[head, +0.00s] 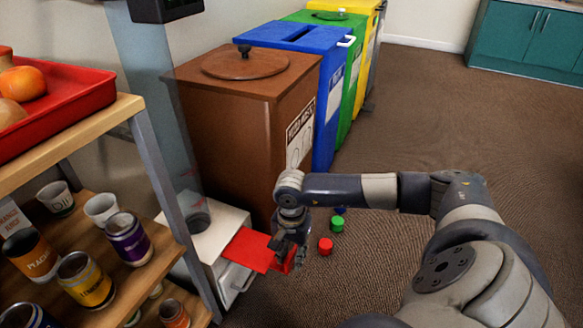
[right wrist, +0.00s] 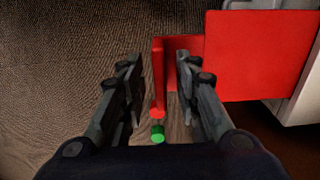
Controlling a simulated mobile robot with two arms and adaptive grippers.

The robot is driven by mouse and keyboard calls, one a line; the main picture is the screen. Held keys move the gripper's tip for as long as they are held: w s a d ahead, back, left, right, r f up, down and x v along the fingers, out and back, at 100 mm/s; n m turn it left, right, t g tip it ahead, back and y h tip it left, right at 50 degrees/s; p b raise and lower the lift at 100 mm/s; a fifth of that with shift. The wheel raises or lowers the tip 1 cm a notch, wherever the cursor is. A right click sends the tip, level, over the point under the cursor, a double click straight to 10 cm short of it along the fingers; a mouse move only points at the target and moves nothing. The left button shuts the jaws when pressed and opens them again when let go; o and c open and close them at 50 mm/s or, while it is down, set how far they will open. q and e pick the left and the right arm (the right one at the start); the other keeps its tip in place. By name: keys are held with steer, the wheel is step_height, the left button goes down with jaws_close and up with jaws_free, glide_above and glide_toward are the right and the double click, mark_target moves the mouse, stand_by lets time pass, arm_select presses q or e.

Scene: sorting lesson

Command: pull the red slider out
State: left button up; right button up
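The red slider (head: 248,250) is a flat red plate sticking out from the low white unit (head: 222,238). In the right wrist view the plate (right wrist: 258,55) fills the upper right, and its narrow upright end piece (right wrist: 158,75) stands between my fingers. My right gripper (head: 290,252) is at the slider's outer end. In the right wrist view its fingers (right wrist: 157,75) are apart on either side of the upright piece, with a gap at the left finger. The right finger overlaps the red part in view; I cannot tell whether it touches. My left gripper is not in view.
A red cylinder (head: 325,246) and a green cylinder (head: 337,223) sit on the carpet just right of my gripper. A brown bin (head: 235,120) stands behind. A wooden shelf (head: 80,215) with several cans is at left. Open floor (head: 470,130) lies to the right.

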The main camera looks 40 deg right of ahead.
step_height(320, 180, up, 12)
stand_by(0.4)
steer(key=shift+f, duration=0.1)
stand_by(0.4)
